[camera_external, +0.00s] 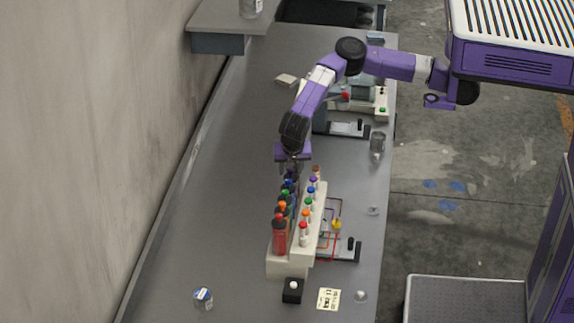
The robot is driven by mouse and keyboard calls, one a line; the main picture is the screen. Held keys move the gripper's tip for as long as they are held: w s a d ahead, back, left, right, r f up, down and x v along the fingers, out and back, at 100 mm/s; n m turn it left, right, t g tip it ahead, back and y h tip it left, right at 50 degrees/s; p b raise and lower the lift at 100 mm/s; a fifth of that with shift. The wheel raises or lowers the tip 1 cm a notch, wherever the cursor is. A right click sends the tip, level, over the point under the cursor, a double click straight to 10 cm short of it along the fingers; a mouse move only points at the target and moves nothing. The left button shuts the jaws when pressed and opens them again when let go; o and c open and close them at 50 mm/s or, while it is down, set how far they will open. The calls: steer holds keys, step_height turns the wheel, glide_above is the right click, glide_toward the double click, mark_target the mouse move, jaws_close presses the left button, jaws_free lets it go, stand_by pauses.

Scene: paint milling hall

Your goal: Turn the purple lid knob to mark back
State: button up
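A cream rack (290,264) on the grey bench holds two rows of colour-topped items. The right row has a purple top (313,179) near its far end, next to a blue one (310,190). The left row runs red, orange, green and blue toward the back, and its far end is partly hidden by my gripper. My gripper (292,170) points down over that far end, just left of the purple top. Its fingers are too small and dark to tell if they are open or touching anything. No marks around a knob can be made out.
Right of the rack is a small fixture with red tubing and a yellow part (336,224). Devices (347,129) stand behind. The bench's left side is clear.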

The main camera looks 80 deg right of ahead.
steer(key=b+v, duration=0.1)
steer(key=v, duration=0.6)
steer(key=shift+r+b, duration=0.35)
steer(key=shift+a, duration=0.2)
